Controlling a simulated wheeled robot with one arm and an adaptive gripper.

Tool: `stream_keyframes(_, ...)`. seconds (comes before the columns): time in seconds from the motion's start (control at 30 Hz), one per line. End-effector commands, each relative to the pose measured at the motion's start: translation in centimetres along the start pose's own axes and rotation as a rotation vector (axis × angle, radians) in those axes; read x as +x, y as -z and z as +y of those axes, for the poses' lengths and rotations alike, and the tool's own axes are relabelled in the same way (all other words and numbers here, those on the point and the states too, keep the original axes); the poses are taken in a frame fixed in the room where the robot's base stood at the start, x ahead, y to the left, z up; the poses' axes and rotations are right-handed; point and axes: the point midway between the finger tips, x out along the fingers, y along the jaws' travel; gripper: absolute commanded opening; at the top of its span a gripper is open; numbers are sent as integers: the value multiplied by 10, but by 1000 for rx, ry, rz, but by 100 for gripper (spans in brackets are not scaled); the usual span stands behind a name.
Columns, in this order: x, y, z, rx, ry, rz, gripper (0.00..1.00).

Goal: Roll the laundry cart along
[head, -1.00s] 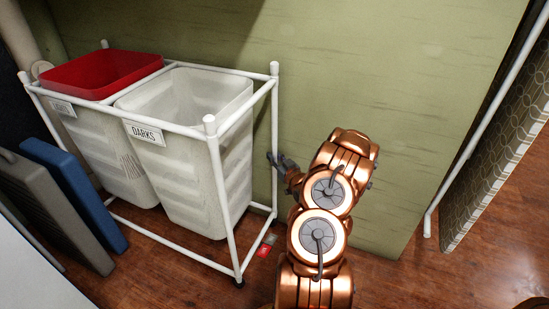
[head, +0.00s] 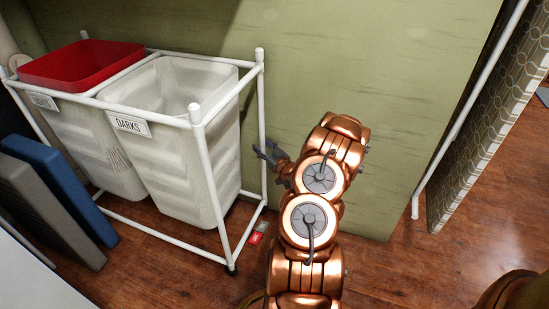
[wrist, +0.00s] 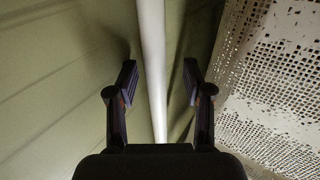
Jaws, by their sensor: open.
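The laundry cart (head: 209,160) is a white tube frame on small casters, at the left of the head view. It holds two whitish bins; the front one (head: 185,185) has a "DARKS" label and an open top. The other has a red top (head: 80,65). My gripper (head: 266,152) is open beside the cart's rear right post (head: 262,110). In the wrist view, the white post (wrist: 152,60) runs between the spread fingers (wrist: 159,80), with a gap on both sides. Whether the post is deep between the fingers is hard to tell.
A green wall (head: 330,70) stands close behind the cart and my arm. Blue (head: 62,185) and grey (head: 45,210) panels lean at the left. A small red item (head: 255,238) lies by the cart's foot. Wood floor (head: 420,265) is open at the right, near a patterned panel (head: 480,140).

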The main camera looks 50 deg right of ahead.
Motion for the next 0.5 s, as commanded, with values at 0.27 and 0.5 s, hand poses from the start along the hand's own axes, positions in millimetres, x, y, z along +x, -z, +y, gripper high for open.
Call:
stream_keyframes(0.27,-38,-1,1,2,-3,-3,50)
stream_keyframes(0.5,-68,1,2,-1,-4,2,50)
